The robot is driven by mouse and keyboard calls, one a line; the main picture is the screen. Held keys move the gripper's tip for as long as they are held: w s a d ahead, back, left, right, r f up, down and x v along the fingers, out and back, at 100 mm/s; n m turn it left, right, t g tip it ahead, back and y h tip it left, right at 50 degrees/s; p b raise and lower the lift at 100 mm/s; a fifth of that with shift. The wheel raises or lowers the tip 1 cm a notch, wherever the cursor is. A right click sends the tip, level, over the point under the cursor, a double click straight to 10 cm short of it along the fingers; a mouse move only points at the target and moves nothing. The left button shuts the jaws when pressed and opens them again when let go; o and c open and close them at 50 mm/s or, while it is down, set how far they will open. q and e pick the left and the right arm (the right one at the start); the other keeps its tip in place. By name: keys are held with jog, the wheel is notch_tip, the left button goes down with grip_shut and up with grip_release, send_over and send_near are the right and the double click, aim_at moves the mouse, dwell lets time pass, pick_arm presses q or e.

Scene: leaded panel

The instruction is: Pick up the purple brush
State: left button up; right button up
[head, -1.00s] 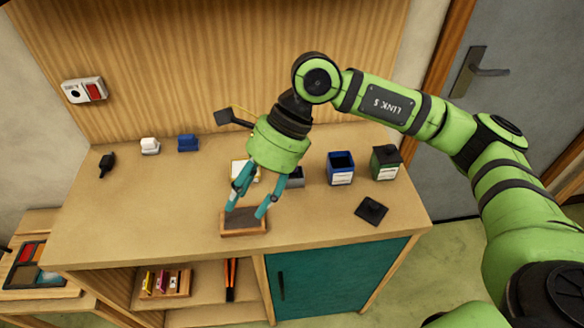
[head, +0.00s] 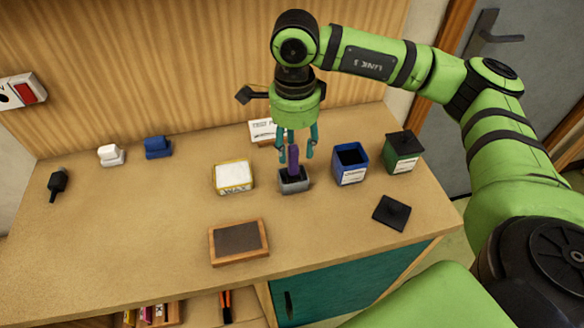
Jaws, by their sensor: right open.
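The purple brush (head: 293,160) stands upright in a small grey holder (head: 294,182) on the worktop. Only its purple upper part shows; its lower end is hidden inside the holder. My right gripper (head: 295,152) is open and points down at the brush. Its two teal fingers show on either side of the brush's upper part, a little apart from it in the picture. I cannot tell how far the fingers are from the brush in depth. My left gripper is not in view.
A wax container (head: 233,177) stands left of the holder. A blue open box (head: 350,164) and a green box (head: 402,152) stand to its right, with a black lid (head: 391,213) in front. A wood-framed dark pad (head: 239,242) lies nearer. The worktop's left middle is clear.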

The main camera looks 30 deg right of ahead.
aim_at(293, 157)
notch_tip(293, 157, down, 2)
jog(key=shift+w+f+p, duration=0.1)
jog(key=shift+f+p, duration=0.15)
jog(key=shift+p, duration=0.35)
jog(key=shift+f, duration=0.85)
jog(key=c, duration=0.9)
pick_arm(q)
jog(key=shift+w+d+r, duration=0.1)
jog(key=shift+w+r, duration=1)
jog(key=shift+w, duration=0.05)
pick_arm(e)
grip_shut()
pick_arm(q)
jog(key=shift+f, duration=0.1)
pick_arm(e)
jog(key=shift+w, duration=0.1)
